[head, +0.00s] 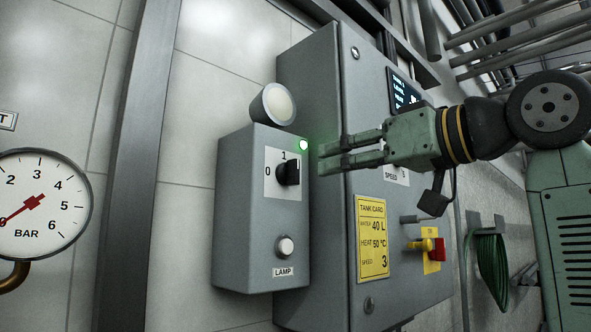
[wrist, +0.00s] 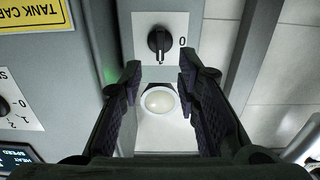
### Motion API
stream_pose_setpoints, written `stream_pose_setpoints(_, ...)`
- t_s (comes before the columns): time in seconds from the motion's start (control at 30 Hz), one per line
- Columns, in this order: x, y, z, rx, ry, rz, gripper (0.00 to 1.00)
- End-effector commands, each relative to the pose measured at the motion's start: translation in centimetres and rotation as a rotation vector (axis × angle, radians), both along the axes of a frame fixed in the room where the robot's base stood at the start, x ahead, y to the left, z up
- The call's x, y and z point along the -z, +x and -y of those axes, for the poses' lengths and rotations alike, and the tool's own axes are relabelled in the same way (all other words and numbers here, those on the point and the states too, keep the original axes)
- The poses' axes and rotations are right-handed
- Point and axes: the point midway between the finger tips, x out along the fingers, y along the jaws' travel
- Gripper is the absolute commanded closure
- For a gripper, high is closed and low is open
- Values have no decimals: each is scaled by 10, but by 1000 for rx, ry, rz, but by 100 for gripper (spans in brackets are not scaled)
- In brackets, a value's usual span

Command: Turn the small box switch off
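The small grey box (head: 232,215) is on the wall, with a black rotary switch (head: 289,172) on a white plate marked 0 at left and 1 at top. The switch also shows upside down in the wrist view (wrist: 159,40); its white mark points away from 0, on the side toward the lamp, which fits 1. A green indicator (head: 303,145) glows at the box's upper right. My gripper (head: 322,160) is open and empty, right of the switch and apart from it. In the wrist view its fingers (wrist: 158,75) spread below the switch.
A round lamp (head: 273,105) tops the small box; a push button (head: 285,246) labelled LAMP sits below the switch. The larger cabinet (head: 325,250) stands right behind, with a yellow tank card (head: 372,270) and red-yellow handle (head: 437,249). A pressure gauge (head: 45,230) is at left.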

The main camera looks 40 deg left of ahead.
Motion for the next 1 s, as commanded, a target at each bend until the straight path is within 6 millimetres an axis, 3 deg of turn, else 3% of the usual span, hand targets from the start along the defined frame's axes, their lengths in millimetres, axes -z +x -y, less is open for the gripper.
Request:
stream_pose_setpoints(0.3, -3, 4, -61, -1, -1, 0, 70)
stream_pose_setpoints(0.5, -1, 7, -84, 0, -2, -1, 70)
stream_pose_setpoints(0.87, 0, 7, -90, 0, 0, 0, 70)
stream_pose_setpoints(1.0, 0, 7, -90, 0, 0, 0, 78)
